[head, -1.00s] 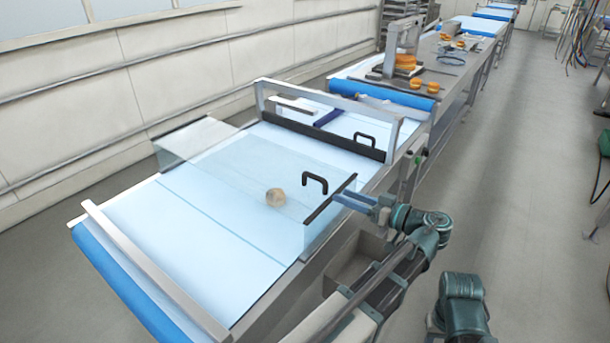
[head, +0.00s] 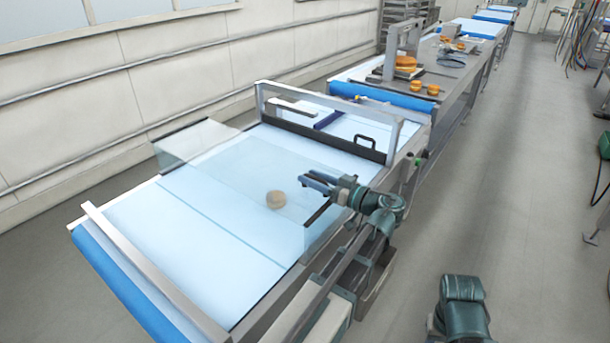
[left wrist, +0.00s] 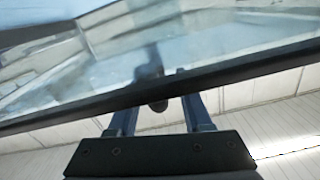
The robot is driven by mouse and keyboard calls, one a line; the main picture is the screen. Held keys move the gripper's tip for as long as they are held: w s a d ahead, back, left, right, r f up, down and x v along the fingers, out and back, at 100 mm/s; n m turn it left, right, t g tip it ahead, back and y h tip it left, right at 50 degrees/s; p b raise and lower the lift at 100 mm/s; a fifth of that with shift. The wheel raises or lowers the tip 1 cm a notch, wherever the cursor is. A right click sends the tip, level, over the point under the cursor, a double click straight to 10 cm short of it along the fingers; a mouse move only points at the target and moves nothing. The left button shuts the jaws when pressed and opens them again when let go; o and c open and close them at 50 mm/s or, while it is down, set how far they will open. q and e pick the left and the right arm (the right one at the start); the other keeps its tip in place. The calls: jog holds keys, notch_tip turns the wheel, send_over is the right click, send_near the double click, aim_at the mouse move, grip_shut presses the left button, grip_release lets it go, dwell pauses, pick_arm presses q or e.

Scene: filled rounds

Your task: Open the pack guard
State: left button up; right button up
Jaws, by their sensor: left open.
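The pack guard (head: 225,165) is a clear cover with dark edges, lying down over the pale blue belt in the head view. A brown round (head: 275,200) shows under it. My left gripper (head: 304,182) is open at the guard's black handle, which it hides in the head view. In the left wrist view, the guard's dark edge (left wrist: 60,114) crosses the picture. The dark handle (left wrist: 157,92) shows between the open fingers of the left gripper (left wrist: 160,104); contact cannot be told. My right gripper is not in view.
Behind the guard, a metal frame (head: 262,100) spans the belt (head: 130,240), with a dark bar and a second black handle (head: 365,142). A farther table carries orange rounds (head: 414,87). Clear floor (head: 530,200) lies to the right.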

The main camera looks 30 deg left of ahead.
pick_arm(q)
jog(key=shift+w+a, duration=0.1)
jog(key=shift+a, duration=1.25)
grip_shut()
dwell(0.5)
